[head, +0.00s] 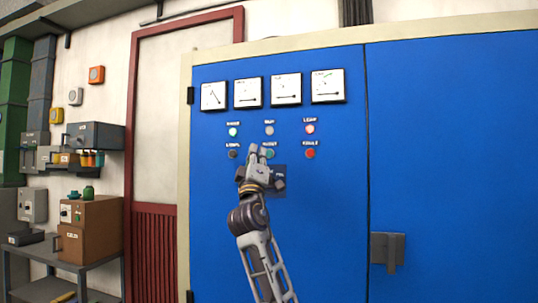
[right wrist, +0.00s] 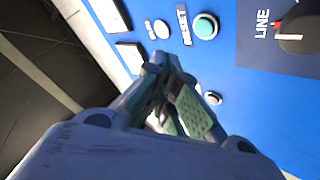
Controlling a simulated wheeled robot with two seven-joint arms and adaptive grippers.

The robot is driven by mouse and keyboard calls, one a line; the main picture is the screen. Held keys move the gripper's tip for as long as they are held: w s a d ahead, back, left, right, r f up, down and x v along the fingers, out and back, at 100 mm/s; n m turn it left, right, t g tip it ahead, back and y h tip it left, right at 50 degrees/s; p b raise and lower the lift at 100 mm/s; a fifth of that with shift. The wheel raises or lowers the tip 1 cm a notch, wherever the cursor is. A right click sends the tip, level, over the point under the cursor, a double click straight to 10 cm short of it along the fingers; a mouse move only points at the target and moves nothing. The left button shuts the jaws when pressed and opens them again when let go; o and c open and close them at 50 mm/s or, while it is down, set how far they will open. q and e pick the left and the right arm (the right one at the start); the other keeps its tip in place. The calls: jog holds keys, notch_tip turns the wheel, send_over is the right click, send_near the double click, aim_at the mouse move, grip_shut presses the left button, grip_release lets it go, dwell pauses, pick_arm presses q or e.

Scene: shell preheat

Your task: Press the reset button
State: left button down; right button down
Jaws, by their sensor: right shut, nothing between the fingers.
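The reset button is a round teal button (head: 270,154) in the lower row on the blue cabinet (head: 225,230). In the right wrist view the teal button (right wrist: 206,27) sits beside its RESET label, clear of the fingers. My right gripper (head: 259,150) is shut and empty, its fingertips just left of the button in the head view. In the right wrist view its fingertips (right wrist: 168,62) point at the panel, below and left of the button. They look apart from the button; I cannot tell the gap to the panel. My left gripper is out of view.
A dark button (head: 233,154) lies left and a red button (head: 310,153) right of reset. A LINE rotary switch (right wrist: 298,38) is nearby. A cabinet handle (head: 387,250) protrudes at right. Shelves with boxes stand at far left.

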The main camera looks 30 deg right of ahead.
jog(key=shift+w+d, duration=1.6)
jog(key=shift+d, duration=0.2)
jog(key=shift+w+d+b, duration=0.5)
jog(key=shift+d+b, duration=0.05)
jog(key=shift+d, duration=0.1)
dwell(1.8)
jog(key=shift+a, duration=0.1)
dwell(0.3)
jog(key=shift+s+a, duration=0.55)
dwell(0.4)
jog(key=shift+s+a, duration=1.6)
jog(key=shift+a, duration=0.3)
